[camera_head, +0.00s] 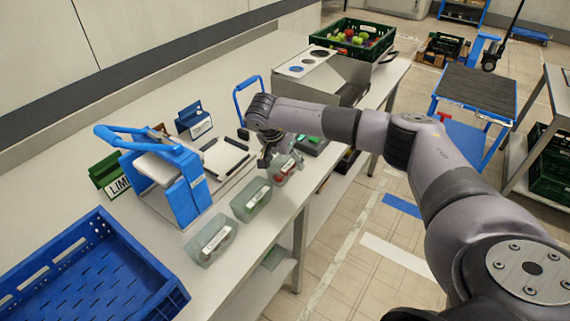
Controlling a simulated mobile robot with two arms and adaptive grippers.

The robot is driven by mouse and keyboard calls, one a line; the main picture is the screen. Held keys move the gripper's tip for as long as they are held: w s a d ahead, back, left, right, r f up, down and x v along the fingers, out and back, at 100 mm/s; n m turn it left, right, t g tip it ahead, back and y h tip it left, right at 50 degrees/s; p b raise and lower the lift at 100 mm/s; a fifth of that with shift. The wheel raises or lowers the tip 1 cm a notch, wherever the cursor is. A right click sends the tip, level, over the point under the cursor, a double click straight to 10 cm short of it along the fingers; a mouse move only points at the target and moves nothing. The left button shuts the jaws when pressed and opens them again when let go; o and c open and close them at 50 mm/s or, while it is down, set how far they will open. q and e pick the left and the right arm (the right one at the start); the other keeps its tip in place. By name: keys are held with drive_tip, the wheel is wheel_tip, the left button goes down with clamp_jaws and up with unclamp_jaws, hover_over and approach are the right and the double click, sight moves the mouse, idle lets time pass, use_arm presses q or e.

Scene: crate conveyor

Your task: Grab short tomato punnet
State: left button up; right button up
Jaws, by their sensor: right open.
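My right gripper (267,160) points down over the worktop, open. It is at the left side of a small clear punnet (286,171) with something reddish in it, possibly tomatoes. Gripper and wrist hide part of this punnet, and I cannot tell whether they touch. Two more clear greenish punnets stand nearer along the front edge: a middle one (251,203) and a near one (212,241), each with a pale label. Their contents and exact heights are hard to tell. My left gripper is not in view.
A blue device (180,190) stands left of the punnets, with a green "LIME" sign (107,172) behind it. An empty blue crate (95,275) is at the near left. A dark green produce crate (353,41) stands at the far end. The worktop's front edge is close to the punnets.

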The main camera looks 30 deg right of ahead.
drive_tip(key=shift+c, duration=0.4)
drive_tip(key=c, duration=1.2)
